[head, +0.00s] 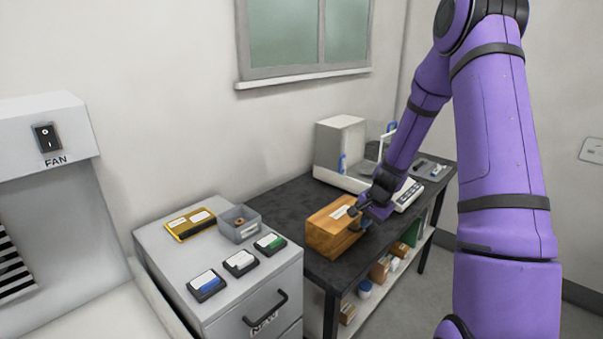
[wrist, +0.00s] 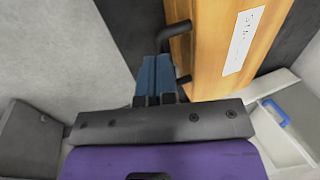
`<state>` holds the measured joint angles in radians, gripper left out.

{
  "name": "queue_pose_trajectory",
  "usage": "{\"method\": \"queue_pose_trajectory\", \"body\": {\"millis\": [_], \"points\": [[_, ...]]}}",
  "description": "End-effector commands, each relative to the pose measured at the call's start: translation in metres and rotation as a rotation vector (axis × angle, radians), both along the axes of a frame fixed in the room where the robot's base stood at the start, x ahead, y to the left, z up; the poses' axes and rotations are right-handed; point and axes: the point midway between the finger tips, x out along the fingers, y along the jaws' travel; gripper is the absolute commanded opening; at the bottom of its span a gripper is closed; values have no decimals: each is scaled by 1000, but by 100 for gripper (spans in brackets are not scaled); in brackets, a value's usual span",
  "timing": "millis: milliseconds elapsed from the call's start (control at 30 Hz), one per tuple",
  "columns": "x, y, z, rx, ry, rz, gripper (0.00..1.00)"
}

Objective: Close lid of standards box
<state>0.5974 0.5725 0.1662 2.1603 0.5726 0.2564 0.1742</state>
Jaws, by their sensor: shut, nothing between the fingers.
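The standards box is a wooden box (head: 322,238) on the dark table. Its lid (wrist: 213,55), with a white label, looks down over the box; I cannot tell whether it is fully seated. A black bar handle (wrist: 176,30) stands out from the box's edge in the wrist view. My gripper (head: 362,223) is at the box's right side in the head view. In the wrist view my gripper (wrist: 157,62) has its blue fingers together and empty, close beside the handle. I cannot tell whether they touch it. The arm partly hides the box's right side.
A white balance (head: 340,150) stands behind the box on the dark table (head: 285,205). A grey drawer cabinet (head: 215,255) at left holds a grey bin (head: 239,224), a yellow case (head: 190,224) and several small dark cases. Shelves below the table hold boxes and jars.

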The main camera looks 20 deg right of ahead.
Motion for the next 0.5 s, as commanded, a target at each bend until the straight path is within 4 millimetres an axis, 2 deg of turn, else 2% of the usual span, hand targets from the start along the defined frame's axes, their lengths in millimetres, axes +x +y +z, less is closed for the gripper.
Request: {"method": "queue_pose_trajectory", "body": {"millis": [200,500], "points": [[-6,-3,-15,1,0,-2,0],[-7,-3,-21,-1,-1,0,0]]}}
